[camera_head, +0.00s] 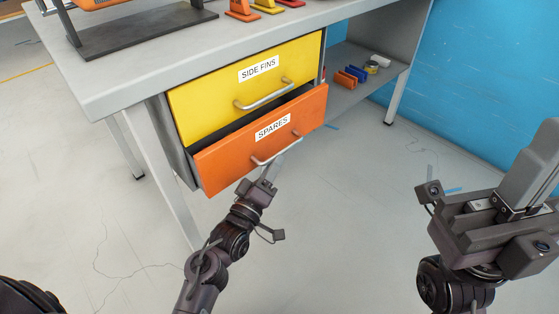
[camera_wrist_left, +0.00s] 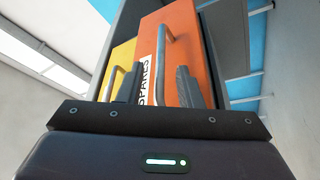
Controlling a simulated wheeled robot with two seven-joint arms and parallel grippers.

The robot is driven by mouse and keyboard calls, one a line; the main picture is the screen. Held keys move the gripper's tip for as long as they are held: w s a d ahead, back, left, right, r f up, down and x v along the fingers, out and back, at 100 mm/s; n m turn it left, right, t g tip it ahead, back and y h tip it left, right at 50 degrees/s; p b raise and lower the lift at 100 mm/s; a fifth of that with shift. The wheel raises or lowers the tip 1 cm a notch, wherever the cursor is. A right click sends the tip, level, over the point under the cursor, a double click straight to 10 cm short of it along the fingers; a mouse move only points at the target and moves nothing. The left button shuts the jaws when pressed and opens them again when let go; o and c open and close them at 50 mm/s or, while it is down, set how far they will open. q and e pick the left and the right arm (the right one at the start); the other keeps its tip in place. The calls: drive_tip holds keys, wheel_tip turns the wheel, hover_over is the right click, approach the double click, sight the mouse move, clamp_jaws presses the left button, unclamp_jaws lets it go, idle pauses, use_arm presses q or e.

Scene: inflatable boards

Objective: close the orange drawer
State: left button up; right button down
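The orange drawer (camera_head: 230,155), labelled SPARES, is the lower one in the workbench and stands partly pulled out. A dark gap shows along its top edge. Its silver bar handle (camera_head: 276,152) also shows in the left wrist view (camera_wrist_left: 160,65). My left gripper (camera_head: 271,168) is at the handle; in the left wrist view its two fingers (camera_wrist_left: 158,88) are apart, with the handle between them in the picture. Whether they touch it I cannot tell. My right gripper (camera_head: 525,170) is raised at the right, away from the drawer; its finger gap is unclear.
The yellow SIDE FINS drawer (camera_head: 245,85) above looks closed. The grey workbench (camera_head: 110,85) carries a dark stand and coloured fins. A lower shelf (camera_head: 385,72) at the right holds small items. A blue wall stands behind. The floor before the drawers is clear.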

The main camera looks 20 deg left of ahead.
use_arm(q)
drive_tip(key=shift+b+x, duration=0.35)
drive_tip(key=shift+x, duration=1.5)
drive_tip(key=shift+f, duration=0.1)
clamp_jaws()
